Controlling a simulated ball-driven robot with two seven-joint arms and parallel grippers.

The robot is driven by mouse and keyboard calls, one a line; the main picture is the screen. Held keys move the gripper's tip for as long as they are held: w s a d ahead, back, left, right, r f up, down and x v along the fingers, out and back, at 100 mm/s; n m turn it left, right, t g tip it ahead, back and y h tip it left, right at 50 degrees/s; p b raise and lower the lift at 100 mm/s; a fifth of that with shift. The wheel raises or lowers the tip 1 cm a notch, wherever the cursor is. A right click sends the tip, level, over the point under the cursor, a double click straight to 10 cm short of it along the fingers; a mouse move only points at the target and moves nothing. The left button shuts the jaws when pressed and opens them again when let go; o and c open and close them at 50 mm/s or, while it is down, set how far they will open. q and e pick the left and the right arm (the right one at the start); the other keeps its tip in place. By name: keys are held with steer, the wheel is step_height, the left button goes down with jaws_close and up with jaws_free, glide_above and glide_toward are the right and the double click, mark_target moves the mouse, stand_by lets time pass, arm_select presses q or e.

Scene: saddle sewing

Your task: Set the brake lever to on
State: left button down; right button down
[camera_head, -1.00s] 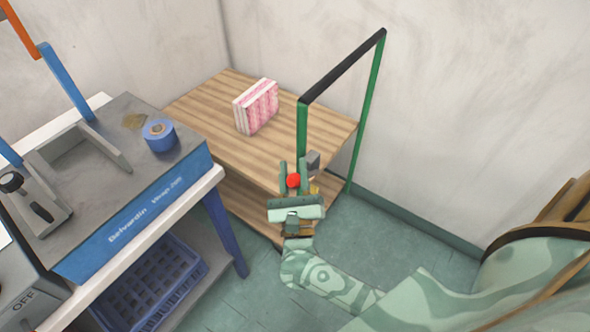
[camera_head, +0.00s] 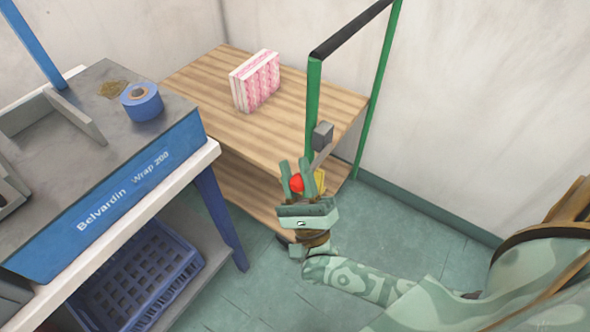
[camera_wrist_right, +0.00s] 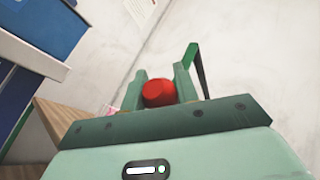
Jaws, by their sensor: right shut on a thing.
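The brake lever ends in a red ball knob (camera_head: 296,183). A grey block (camera_head: 322,136) with a short grey bar sits on the cart's green post just above it and looks like the lever's mount. My right gripper (camera_head: 296,172) is shut on the red knob, with a finger on each side. In the right wrist view the knob (camera_wrist_right: 159,93) sits between the two green fingers. The lever's shaft is mostly hidden behind my gripper. A small yellow part (camera_head: 320,180) shows just right of the fingers. My left gripper is not in view.
The wooden cart (camera_head: 200,75) has a green and black handle frame (camera_head: 350,30) and carries a pink and white stack (camera_head: 255,80). A wrapping machine (camera_head: 130,200) with a blue tape roll (camera_head: 142,101) stands left. A blue crate (camera_head: 140,270) is below. The floor at right is open.

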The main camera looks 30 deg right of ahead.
stand_by(0.3)
steer(key=c, duration=1.1)
jaws_free()
steer(key=shift+o, duration=0.2)
steer(key=shift+f, duration=0.1)
arm_select(q)
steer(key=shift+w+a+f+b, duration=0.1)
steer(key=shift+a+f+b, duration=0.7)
steer(key=shift+b, duration=0.4)
arm_select(e)
steer(key=v, duration=1.6)
steer(key=shift+s, duration=0.2)
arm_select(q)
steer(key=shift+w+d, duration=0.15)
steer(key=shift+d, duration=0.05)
arm_select(e)
steer(key=shift+a, duration=0.1)
